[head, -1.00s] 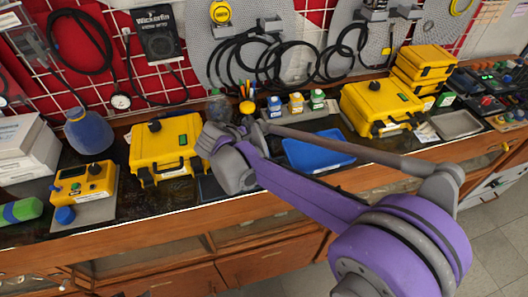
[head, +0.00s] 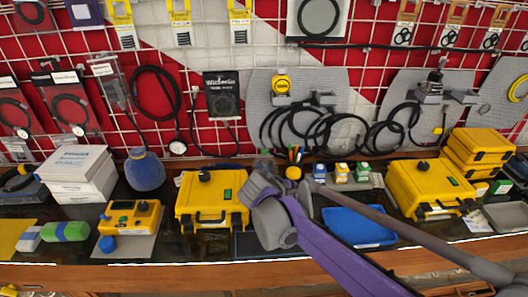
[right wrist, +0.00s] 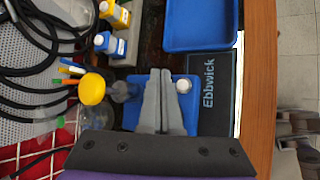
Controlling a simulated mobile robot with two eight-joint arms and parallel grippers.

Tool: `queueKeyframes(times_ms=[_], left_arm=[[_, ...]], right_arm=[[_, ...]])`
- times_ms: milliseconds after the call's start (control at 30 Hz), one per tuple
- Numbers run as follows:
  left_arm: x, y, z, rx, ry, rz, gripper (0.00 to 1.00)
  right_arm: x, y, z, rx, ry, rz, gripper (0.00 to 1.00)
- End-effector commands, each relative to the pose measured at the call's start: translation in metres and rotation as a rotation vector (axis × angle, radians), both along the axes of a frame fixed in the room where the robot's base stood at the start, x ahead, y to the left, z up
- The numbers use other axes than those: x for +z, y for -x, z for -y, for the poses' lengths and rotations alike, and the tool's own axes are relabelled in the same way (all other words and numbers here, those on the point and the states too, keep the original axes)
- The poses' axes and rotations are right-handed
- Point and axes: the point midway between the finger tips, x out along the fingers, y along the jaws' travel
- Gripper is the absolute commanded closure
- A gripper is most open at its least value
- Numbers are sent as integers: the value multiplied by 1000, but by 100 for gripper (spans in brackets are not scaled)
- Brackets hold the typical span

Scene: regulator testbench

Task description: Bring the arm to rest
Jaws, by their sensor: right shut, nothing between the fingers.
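My right arm (head: 335,250), purple and grey, comes in from the lower right in the head view. Its grey gripper (head: 262,183) is over the bench between the yellow case and the blue tray; the fingertips are hard to make out there. In the right wrist view the two grey fingers (right wrist: 161,75) lie together, shut and empty. They show over a blue item with a white cap (right wrist: 183,86); I cannot tell whether they touch it. My left gripper is not in view.
A yellow case (head: 210,208) is left of the gripper and a blue tray (head: 360,228) right of it. Small bottles (head: 341,172) and a yellow round-topped item (right wrist: 92,89) are near. A dark "Ebbwick" mat (right wrist: 210,95) lies beside the fingers. Cables hang on the wall behind.

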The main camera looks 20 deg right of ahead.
Motion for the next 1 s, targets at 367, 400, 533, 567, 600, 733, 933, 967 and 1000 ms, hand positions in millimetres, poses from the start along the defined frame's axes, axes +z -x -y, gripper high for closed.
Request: queueKeyframes(times_ms=[367, 400, 533, 567, 600, 733, 933, 967, 1000], left_arm=[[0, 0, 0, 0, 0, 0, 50], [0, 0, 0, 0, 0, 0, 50], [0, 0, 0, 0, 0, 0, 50], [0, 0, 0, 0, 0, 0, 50], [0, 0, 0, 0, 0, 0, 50], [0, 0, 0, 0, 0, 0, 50], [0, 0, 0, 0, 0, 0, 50], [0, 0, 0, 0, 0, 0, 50], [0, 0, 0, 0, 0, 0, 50]], right_arm=[[-19, 76, -17, -216, -334, 201, 100], [-24, 93, -24, -274, -411, 244, 100], [-43, 140, -46, -475, -658, 375, 100], [-47, 150, -51, -521, -710, 400, 100], [-53, 162, -58, -583, -777, 433, 100], [-67, 190, -77, -755, -953, 512, 100], [-78, 208, -90, -887, -1076, 562, 100], [-78, 208, -90, -893, -1081, 564, 100], [-78, 208, -91, -897, -1085, 565, 100]])
